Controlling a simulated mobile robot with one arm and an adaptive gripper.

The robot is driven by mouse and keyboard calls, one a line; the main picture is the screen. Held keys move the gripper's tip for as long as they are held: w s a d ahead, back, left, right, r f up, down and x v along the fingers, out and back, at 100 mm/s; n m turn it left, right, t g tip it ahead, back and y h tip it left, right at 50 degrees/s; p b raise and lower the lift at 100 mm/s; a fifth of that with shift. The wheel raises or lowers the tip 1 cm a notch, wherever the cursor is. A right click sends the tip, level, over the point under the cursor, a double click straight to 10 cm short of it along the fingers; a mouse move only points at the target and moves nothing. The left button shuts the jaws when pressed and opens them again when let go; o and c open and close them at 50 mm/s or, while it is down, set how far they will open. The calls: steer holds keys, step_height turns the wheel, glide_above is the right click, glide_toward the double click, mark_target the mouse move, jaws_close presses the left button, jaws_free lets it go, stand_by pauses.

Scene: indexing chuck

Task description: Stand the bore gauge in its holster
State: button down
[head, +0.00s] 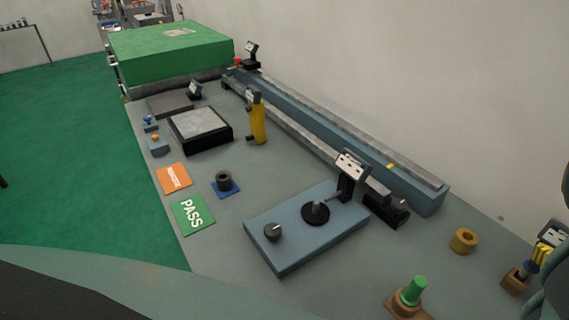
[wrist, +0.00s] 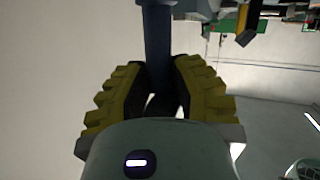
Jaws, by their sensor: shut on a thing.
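My gripper (head: 543,255) is at the right edge of the head view, partly cut off, with its yellow ribbed fingers shut. In the wrist view the fingers (wrist: 160,95) close on both sides of a dark blue shaft (wrist: 158,50), which I take for the bore gauge. In the head view a dark head with a pale display (head: 553,234) shows just above the fingers. A small blue part (head: 528,266) shows below them, over a brown block (head: 515,281). I cannot tell whether the block is the holster or whether the blue part touches it.
A green plug on a brown base (head: 412,291) and a brass ring (head: 464,240) are left of my gripper. A blue-grey fixture plate (head: 295,245) with a black chuck (head: 316,211) is further left. A long rail (head: 340,140) runs along the wall. A yellow tool (head: 257,120) stands farther back.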

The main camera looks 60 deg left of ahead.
steer(key=shift+d+f+b, duration=0.1)
steer(key=shift+f+b, duration=1.6)
steer(key=shift+b, duration=0.45)
steer(key=c, duration=0.8)
jaws_free()
